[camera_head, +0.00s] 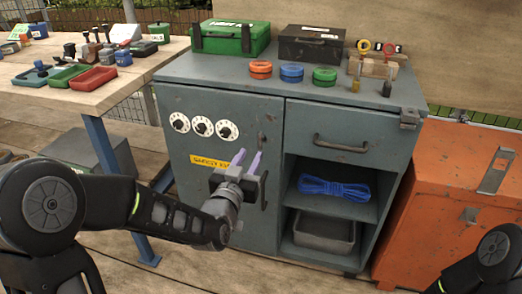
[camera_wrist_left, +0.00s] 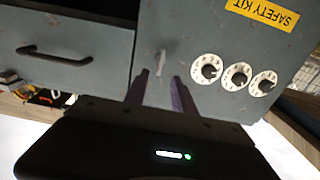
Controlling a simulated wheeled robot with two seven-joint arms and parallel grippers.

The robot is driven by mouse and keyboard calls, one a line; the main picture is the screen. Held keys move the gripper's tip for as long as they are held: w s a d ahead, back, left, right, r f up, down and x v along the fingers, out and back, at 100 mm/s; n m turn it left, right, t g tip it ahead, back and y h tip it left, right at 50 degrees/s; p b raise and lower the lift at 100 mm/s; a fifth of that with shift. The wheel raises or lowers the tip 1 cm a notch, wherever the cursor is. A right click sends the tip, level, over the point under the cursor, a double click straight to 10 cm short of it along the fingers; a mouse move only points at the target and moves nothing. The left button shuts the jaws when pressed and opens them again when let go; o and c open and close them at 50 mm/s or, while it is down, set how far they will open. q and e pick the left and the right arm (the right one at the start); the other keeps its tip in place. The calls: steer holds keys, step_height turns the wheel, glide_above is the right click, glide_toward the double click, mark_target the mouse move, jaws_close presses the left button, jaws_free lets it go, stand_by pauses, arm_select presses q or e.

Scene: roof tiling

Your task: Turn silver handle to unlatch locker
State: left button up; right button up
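The locker is a worn blue-grey cabinet door (camera_head: 185,148) with three white dials and a yellow "SAFETY KIT" label (camera_head: 212,163). The small silver handle (camera_wrist_left: 161,62) stands out from the door beside the dials in the left wrist view, which is upside down. In the head view it is a small mark on the door's upper right (camera_head: 262,139). My left gripper (camera_head: 247,160) is open in front of the door, its two purple fingers apart. In the wrist view the handle appears between and beyond the fingertips (camera_wrist_left: 160,88), with no visible contact. The right gripper is out of view.
A drawer (camera_head: 342,135) and open shelves with blue rope (camera_head: 333,188) and a grey bin (camera_head: 325,236) are right of the door. Tape rolls and two toolboxes sit on top. An orange chest (camera_head: 450,205) stands right; a wooden workbench (camera_head: 125,75) stands left.

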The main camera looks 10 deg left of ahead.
mark_target(259, 141)
arm_select(q)
steer(key=shift+w, duration=0.1)
steer(key=w, duration=0.5)
steer(key=w+b, duration=0.1)
steer(key=w, duration=0.1)
steer(key=shift+w+d+f, duration=0.1)
steer(key=shift+w+d, duration=0.15)
steer(key=shift+w, duration=0.05)
jaws_close()
